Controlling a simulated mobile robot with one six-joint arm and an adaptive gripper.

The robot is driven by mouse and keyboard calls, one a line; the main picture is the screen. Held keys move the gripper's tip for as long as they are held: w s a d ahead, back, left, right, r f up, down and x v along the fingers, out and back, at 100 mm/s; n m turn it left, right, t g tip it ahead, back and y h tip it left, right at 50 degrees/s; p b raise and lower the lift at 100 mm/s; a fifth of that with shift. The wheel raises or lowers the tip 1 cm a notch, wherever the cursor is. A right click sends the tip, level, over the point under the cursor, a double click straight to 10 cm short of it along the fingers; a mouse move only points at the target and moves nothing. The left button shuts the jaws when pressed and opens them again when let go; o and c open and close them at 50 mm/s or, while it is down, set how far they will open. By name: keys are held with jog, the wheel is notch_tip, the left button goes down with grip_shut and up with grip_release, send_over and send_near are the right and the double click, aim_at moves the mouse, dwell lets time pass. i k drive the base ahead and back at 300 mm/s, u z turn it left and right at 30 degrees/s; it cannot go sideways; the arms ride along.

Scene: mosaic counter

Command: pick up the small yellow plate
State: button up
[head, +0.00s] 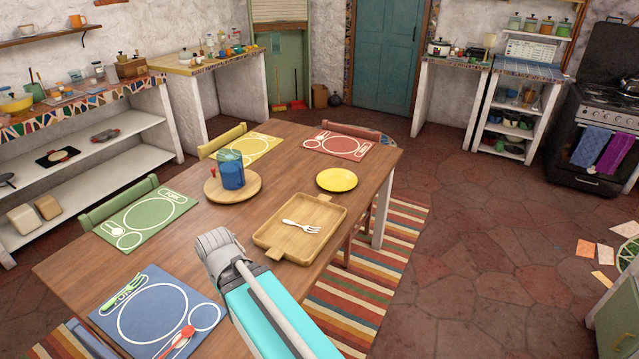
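The small yellow plate (337,180) lies flat and empty on the wooden table (275,207), close to its right edge. It is behind the wooden tray (265,236) and in front of the red placemat (337,145). My teal and grey arm reaches in from the bottom of the head view over the near part of the table. The arm's grey end is left of the tray, well short of the plate. No gripper fingers show, so I cannot see my gripper. Nothing covers the plate.
A white fork (302,226) lies on the tray. A blue cup (230,170) stands on a round board (212,190) left of the plate. Blue, green and yellow placemats lie around the table. Chairs line its left side. Open floor lies to the right, beyond a striped rug (400,240).

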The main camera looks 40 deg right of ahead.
aim_at(333, 180)
jog(key=u, duration=1)
jog(key=k, duration=0.8)
jog(key=z, duration=1.6)
jog(key=i, duration=0.1)
jog(key=u, duration=0.1)
